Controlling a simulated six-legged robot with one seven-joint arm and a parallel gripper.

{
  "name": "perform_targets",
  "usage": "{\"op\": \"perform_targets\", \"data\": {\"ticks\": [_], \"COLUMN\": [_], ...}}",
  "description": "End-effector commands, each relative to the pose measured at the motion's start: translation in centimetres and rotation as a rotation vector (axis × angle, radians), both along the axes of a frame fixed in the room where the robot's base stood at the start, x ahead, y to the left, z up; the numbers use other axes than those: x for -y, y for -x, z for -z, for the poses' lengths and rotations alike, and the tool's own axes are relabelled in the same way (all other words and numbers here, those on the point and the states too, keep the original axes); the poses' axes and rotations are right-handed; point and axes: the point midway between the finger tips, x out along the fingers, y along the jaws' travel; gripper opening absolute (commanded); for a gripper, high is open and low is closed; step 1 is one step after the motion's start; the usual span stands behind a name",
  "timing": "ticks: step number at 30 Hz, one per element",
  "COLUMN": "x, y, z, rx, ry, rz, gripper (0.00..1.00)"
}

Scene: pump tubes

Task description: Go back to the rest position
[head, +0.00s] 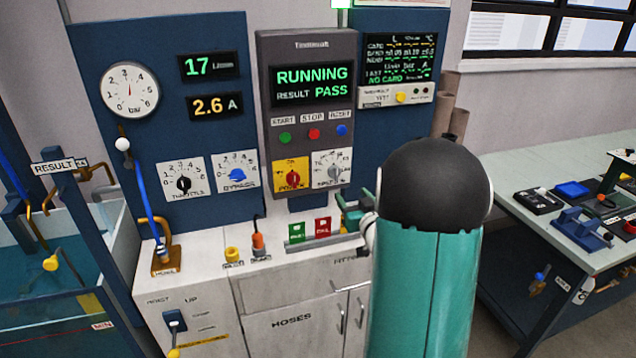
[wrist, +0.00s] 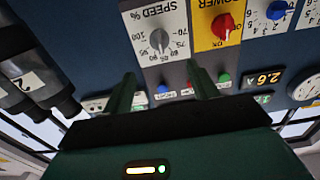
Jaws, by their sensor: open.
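My gripper (wrist: 162,80) is open and empty in the wrist view, its two green fingers apart in front of the control panel. The panel shows upside down there, with the speed dial (wrist: 160,40) and the red power knob (wrist: 223,26) beyond the fingers. In the head view my arm hides part of the bench, and the gripper cannot be made out clearly. The control box (head: 307,110) has a screen (head: 312,83) reading RUNNING, RESULT PASS. Green, red and blue buttons sit below it, above the yellow power switch plate (head: 291,175).
A pressure gauge (head: 129,90) and displays reading 17 and 2.6 A are at left. A water tank (head: 60,300) stands left of the white bench (head: 205,290). Green and red cards (head: 323,228) stand on the bench. A side table (head: 560,240) with tools is at right.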

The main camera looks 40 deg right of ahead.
Motion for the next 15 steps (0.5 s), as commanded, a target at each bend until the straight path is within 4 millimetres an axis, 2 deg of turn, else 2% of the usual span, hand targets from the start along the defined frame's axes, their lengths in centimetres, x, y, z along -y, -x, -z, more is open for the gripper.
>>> {"op": "perform_targets", "data": {"ticks": [8, 11, 15], "x": [-0.4, -1.7, -5.3], "y": [-0.3, -0.8, -1.2], "z": [-0.4, -1.5, -3.7], "rx": [-0.009, -0.049, -0.16], "ry": [0.002, 0.004, 0.001], "rz": [0.002, 0.01, 0.032], "gripper": [0.59, 0.59, 0.59]}}
